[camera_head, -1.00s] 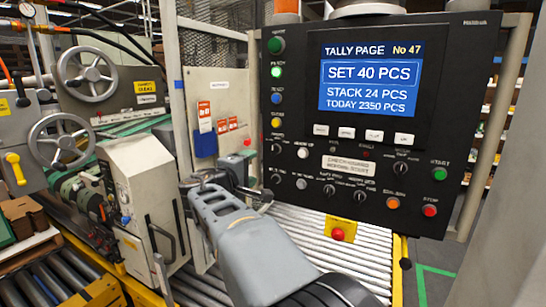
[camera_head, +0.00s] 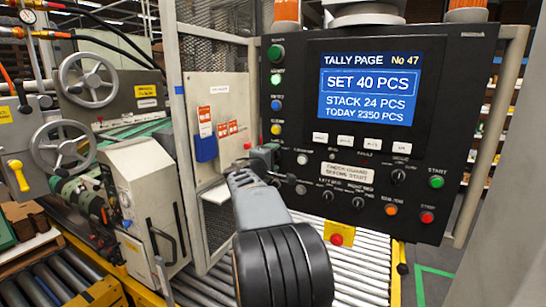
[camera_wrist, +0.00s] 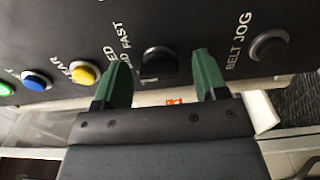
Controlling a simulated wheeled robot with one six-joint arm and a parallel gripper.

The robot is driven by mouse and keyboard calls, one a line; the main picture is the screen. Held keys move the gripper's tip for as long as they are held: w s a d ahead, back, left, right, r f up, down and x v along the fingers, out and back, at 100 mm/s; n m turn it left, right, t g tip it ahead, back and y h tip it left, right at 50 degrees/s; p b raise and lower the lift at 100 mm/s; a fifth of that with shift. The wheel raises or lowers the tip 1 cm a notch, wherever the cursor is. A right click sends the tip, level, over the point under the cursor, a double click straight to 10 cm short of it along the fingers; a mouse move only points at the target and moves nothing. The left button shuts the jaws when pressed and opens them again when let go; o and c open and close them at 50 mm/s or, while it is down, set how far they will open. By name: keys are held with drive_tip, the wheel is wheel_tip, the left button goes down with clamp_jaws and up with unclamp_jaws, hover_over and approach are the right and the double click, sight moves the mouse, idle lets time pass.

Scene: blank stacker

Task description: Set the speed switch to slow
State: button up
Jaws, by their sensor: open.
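The speed switch (camera_wrist: 160,70) is a black rotary knob on the dark panel in the wrist view. Its label is partly readable, with "MID" and "FAST" beside it; the knob's exact setting is hard to tell. My gripper (camera_wrist: 156,62) is open, with one green finger on each side of the knob in the picture. I cannot tell whether either finger touches it. In the head view my gripper (camera_head: 268,160) is at the panel's left edge, below the yellow button, and hides the switch.
The control panel (camera_head: 470,90) carries a blue tally screen (camera_head: 367,85). A belt jog button (camera_wrist: 268,47) is right of my fingers; yellow (camera_wrist: 85,73) and blue (camera_wrist: 37,80) buttons are left. A red button on a yellow box (camera_head: 337,239) sits below the panel, above rollers.

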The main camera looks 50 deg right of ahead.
drive_tip(key=shift+d, duration=0.15)
drive_tip(key=c, duration=0.9)
drive_tip(key=shift+n, duration=0.3)
drive_tip(key=n+b, duration=0.1)
drive_tip(key=n, duration=0.7)
drive_tip(key=shift+n, duration=0.3)
idle(0.4)
